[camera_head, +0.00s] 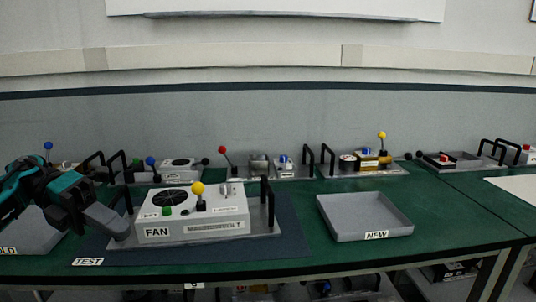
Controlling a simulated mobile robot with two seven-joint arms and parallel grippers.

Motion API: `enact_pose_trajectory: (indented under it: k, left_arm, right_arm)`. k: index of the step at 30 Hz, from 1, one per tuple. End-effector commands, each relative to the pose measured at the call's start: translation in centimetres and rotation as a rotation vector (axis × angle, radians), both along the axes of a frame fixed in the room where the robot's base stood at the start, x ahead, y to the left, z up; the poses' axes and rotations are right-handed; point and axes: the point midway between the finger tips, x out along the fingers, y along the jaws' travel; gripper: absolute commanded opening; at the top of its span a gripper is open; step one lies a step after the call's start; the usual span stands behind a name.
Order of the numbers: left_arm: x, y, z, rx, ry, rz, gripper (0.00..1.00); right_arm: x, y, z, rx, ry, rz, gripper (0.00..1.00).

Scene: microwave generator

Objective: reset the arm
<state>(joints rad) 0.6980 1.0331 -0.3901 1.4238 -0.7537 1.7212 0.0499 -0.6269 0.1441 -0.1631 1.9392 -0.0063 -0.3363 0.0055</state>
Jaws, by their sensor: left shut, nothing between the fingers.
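My left gripper (118,226) comes in from the left with its black and teal arm. Its grey fingers are shut and empty, at the left end of the FAN unit. I cannot tell whether they touch it. The FAN unit (160,224) is a white box with a round fan grille, a green button, a yellow-knobbed lever (198,189) standing upright and a black handle at its right. It sits on a dark mat (290,240) labelled TEST. My right gripper is not in view.
An empty grey tray (376,237) labelled NEW stands to the right of the mat. Another grey tray (35,238), its label ending in LD, is partly hidden by my left arm. Several devices with levers and black handles line the back. Green table is clear at the right front.

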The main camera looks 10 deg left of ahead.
Motion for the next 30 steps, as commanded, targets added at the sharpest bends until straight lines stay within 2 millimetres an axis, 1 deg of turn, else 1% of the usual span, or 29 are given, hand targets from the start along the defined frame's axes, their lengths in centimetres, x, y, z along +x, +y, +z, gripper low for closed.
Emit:
enact_pose_trajectory:
  k: [1,3,5,6,9,11,12,14,17,18,20,21,23,24,26,27,30]
  left_arm:
    - [0.5,-1.9,-1.0,-0.072,0.022,0.022,0.00]
    - [1.2,-4.2,-2.1,-0.179,0.054,0.072,0.00]
    - [1.8,-6.2,-3.0,-0.277,0.093,0.126,0.00]
    - [2.1,-7.5,-3.7,-0.347,0.127,0.170,0.00]
    - [3.1,-10.2,-5.5,-0.526,0.237,0.311,0.00]
    - [3.7,-11.3,-6.8,-0.629,0.318,0.413,0.00]
    - [4.0,-11.8,-7.8,-0.690,0.377,0.486,0.00]
    - [4.3,-12.3,-9.4,-0.770,0.468,0.597,0.00]
    - [4.4,-12.6,-12.9,-0.882,0.639,0.795,0.00]
    - [4.2,-12.5,-14.6,-0.919,0.715,0.882,0.00]
    - [3.6,-12.3,-17.4,-0.966,0.840,1.021,0.00]
    - [2.9,-12.2,-19.5,-0.988,0.928,1.115,0.00]
    - [1.5,-11.9,-22.8,-1.008,1.062,1.259,0.00]
    - [0.2,-11.8,-24.9,-1.014,1.153,1.352,0.00]
    - [-1.9,-11.8,-28.0,-1.007,1.284,1.484,0.00]
    - [-3.5,-11.8,-29.8,-0.997,1.365,1.564,0.00]
    - [-7.1,-12.0,-33.3,-0.959,1.534,1.723,0.00]
  right_arm:
    - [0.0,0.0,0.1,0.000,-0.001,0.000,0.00]
    - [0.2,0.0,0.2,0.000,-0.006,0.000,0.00]
    - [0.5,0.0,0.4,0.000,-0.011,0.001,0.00]
    - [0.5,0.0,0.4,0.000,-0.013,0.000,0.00]
    - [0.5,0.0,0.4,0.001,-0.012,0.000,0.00]
    - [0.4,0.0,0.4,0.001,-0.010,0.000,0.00]
    - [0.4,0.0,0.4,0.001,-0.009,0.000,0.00]
    - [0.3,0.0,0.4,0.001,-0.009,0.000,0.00]
    - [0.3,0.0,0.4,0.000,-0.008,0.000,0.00]
    - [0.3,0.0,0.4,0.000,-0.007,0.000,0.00]
    - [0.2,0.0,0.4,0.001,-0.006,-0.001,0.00]
    - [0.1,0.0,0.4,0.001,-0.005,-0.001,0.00]
    - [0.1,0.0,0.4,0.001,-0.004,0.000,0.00]
    - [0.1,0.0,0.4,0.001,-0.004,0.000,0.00]
    - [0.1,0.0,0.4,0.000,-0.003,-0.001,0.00]
    - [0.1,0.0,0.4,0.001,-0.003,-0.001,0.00]
    - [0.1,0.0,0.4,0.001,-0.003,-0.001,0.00]
